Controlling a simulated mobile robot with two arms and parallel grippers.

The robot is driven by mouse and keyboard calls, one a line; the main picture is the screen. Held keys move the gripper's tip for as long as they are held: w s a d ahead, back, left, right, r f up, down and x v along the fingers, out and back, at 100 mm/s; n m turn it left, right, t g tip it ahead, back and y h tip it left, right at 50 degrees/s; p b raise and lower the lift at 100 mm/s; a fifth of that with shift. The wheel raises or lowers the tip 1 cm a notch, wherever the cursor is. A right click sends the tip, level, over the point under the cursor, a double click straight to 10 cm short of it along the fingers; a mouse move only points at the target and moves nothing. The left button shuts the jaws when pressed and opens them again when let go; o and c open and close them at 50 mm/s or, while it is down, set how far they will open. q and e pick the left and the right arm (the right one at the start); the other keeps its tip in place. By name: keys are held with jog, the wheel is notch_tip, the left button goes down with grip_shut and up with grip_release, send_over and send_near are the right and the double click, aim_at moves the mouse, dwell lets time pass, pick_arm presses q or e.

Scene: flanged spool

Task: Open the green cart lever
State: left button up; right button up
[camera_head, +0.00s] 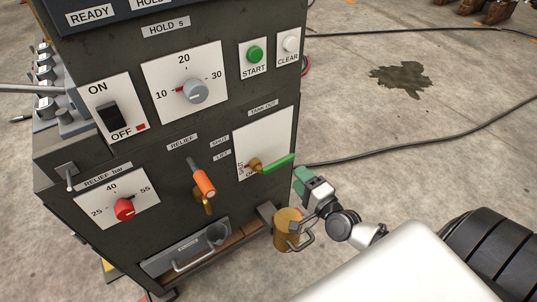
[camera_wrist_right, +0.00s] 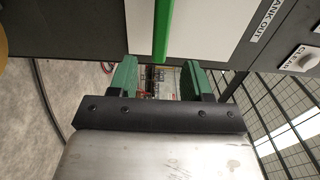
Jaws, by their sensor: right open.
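The green lever (camera_head: 278,162) sits on a brass valve (camera_head: 254,168) on a white panel at the right of the cart's dark front. My left gripper is in neither view.
An orange-handled lever (camera_head: 202,180) stands left of the green one. A red knob (camera_head: 124,209) and a grey dial (camera_head: 194,91) are on the same front. A brass-coloured mug-like can (camera_head: 287,232) is below my gripper. Floor to the right is open, with dark cables.

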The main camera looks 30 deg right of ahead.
aim_at(286, 163)
jog(key=w, duration=0.8)
jog(key=shift+w+a+b, duration=0.2)
jog(key=shift+a+b, duration=0.05)
jog(key=shift+b, duration=0.1)
jog(key=shift+w+a, duration=0.1)
jog(key=shift+w, duration=0.75)
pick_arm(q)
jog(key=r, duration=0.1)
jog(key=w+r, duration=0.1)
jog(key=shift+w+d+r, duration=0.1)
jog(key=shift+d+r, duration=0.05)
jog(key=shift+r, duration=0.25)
pick_arm(e)
grip_shut()
